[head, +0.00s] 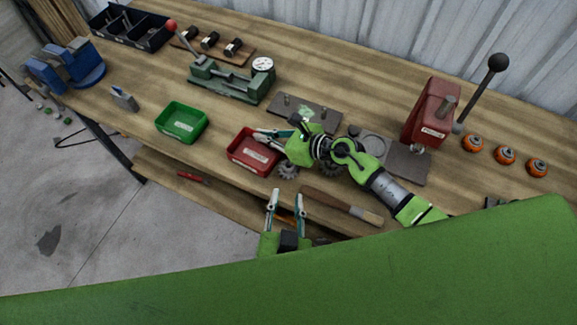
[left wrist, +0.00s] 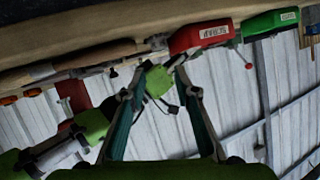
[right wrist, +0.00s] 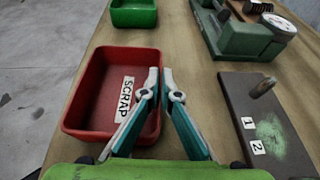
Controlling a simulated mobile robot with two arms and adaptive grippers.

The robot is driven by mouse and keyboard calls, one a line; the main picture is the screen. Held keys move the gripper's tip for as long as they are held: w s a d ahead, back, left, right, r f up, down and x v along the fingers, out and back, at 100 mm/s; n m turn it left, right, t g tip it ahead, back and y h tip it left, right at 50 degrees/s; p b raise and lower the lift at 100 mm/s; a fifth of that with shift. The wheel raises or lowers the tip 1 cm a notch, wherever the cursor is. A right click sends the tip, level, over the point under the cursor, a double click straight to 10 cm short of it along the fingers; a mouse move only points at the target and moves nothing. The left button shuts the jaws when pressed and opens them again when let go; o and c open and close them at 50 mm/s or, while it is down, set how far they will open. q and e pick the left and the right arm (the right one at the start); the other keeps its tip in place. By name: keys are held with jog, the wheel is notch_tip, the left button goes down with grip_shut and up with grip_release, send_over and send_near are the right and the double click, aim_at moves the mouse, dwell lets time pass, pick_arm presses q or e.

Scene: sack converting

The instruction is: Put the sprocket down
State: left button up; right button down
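A grey toothed sprocket (head: 287,172) lies on the bench near its front edge, just right of the red bin (head: 238,151). Another dark toothed wheel (head: 331,170) shows partly behind my right arm. My right gripper (head: 258,138) is over the red bin; in the right wrist view its fingertips (right wrist: 160,73) come together, with no sprocket seen between them. The bin, labelled SCRAP (right wrist: 88,85), looks empty there. My left gripper (head: 286,194) is open and empty in front of the bench edge; its spread fingers show in the left wrist view (left wrist: 158,92).
A plate with pegs (head: 318,108) lies behind my right gripper. A green bin (head: 181,122) and a dial gauge fixture (head: 230,80) stand left. A brush (head: 345,205) lies along the front edge. A red press (head: 430,112) and orange-rimmed parts (head: 504,155) are at right.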

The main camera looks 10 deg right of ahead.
aim_at(288, 169)
pick_arm(q)
jog(key=w+n, duration=0.1)
jog(key=w, duration=0.1)
jog(key=w+d+f+n, duration=0.1)
jog(key=w+f, duration=0.1)
jog(key=w, duration=0.1)
jog(key=shift+w+d+f+n, duration=0.2)
jog(key=shift+w+n, duration=0.15)
jog(key=shift+n, duration=0.05)
jog(key=shift+f+x, duration=0.2)
jog(key=shift+x, duration=1.25)
jog(key=shift+f+x, duration=0.2)
jog(key=shift+x, duration=1.25)
jog(key=shift+s+a+r, duration=0.1)
jog(key=shift+s+a, duration=0.05)
grip_shut()
